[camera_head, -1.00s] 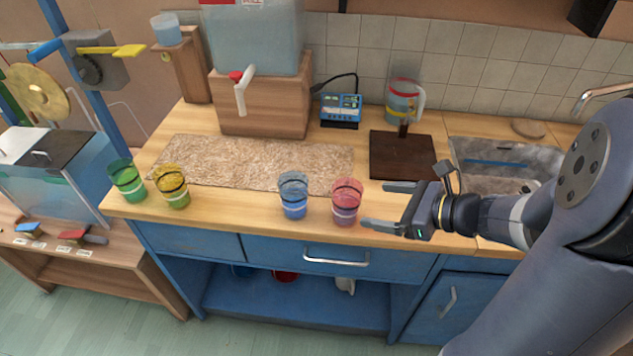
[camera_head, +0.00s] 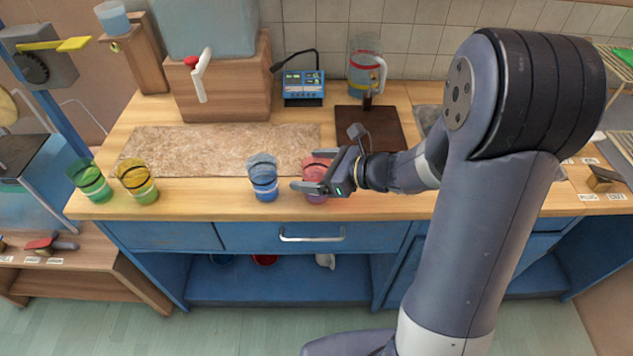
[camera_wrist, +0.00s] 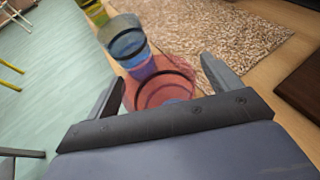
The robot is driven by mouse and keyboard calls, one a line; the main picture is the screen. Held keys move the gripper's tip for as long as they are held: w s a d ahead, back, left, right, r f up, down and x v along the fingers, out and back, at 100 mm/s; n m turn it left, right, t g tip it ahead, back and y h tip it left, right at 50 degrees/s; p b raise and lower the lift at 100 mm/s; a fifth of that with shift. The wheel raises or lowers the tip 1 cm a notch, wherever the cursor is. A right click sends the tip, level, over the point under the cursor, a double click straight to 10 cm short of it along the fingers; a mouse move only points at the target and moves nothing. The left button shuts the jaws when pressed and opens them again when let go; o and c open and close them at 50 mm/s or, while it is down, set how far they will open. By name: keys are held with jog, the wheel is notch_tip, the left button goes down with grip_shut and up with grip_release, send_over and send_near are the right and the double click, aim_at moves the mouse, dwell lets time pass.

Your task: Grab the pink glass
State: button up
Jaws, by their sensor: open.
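The pink glass (camera_head: 314,168) stands upright on the wooden counter near its front edge, to the right of the blue glass (camera_head: 263,178). My gripper (camera_head: 308,170) is open, with its fingers reaching on both sides of the pink glass and partly covering it in the head view. In the wrist view the pink glass (camera_wrist: 160,92) lies between and slightly beyond the two fingertips (camera_wrist: 163,78). The blue glass (camera_wrist: 124,42) shows just behind it there. I cannot tell whether either finger touches the pink glass.
A yellow glass (camera_head: 136,181) and a green glass (camera_head: 90,181) stand at the counter's left end. A beige mat (camera_head: 210,150) lies behind the glasses. A dark board (camera_head: 385,122) and a pitcher (camera_head: 364,70) are at the back right.

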jog(key=shift+w+a+f, duration=0.15)
jog(key=shift+a+f, duration=0.05)
jog(key=shift+a, duration=0.2)
jog(key=c, duration=1.2)
